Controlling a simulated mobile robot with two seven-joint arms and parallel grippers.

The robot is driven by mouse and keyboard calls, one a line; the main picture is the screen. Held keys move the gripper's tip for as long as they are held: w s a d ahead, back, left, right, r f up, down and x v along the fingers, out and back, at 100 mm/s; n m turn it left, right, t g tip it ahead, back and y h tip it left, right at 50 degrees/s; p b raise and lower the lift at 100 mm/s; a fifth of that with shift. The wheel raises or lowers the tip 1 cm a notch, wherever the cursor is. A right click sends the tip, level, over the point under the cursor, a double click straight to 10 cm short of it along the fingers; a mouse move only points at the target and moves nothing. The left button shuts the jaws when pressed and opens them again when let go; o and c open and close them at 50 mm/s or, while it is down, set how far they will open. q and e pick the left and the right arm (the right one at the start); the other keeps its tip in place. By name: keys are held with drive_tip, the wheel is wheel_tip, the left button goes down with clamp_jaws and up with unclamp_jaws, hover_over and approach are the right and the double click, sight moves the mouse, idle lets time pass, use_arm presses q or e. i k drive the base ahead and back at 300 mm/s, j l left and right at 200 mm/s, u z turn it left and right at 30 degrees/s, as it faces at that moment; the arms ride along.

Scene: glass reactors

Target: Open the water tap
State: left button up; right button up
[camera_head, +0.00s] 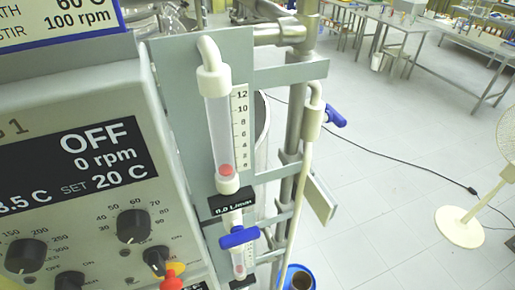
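Two blue tap handles show. One blue handle (240,237) lies roughly crosswise on the white tubing below a clear flow tube (222,130). The flow tube has a red float at its bottom, and the label (232,202) beneath reads 0.0 L/min. The other blue handle (335,116) sticks out to the right from a white fitting (311,122) on a thin hose beside the metal post. I cannot tell which of them is the water tap. Neither of my grippers is in view.
A grey control panel (130,185) with black knobs and displays fills the left side. A metal frame post (291,155) stands behind the tubing. A blue bucket (290,270) is on the floor below. A fan (460,226) stands at right. Tiled floor between is mostly clear, with a cable across.

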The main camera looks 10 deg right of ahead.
sight(239, 236)
drive_tip(key=k+l, duration=0.1)
drive_tip(key=l, duration=1.35)
drive_tip(key=k+u, duration=0.05)
